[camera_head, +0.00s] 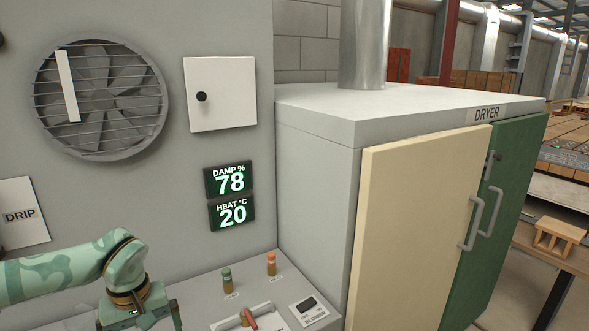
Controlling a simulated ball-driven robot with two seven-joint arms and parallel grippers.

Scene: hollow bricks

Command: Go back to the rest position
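My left arm, mottled green, comes in from the left edge in the camera_head view. Its gripper (138,320) points down at the bottom left, in front of the grey wall panel and left of the control ledge. Its dark fingers stand wide apart, so it looks open; the fingertips are cut off by the bottom edge. I see nothing held in the visible part. My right gripper is not in view.
The control ledge carries a green knob (227,281), an orange knob (271,264), a red-handled lever (249,318) and a blower switch (307,305). The dryer (320,160) stands right, with cream (413,230) and green (500,220) doors.

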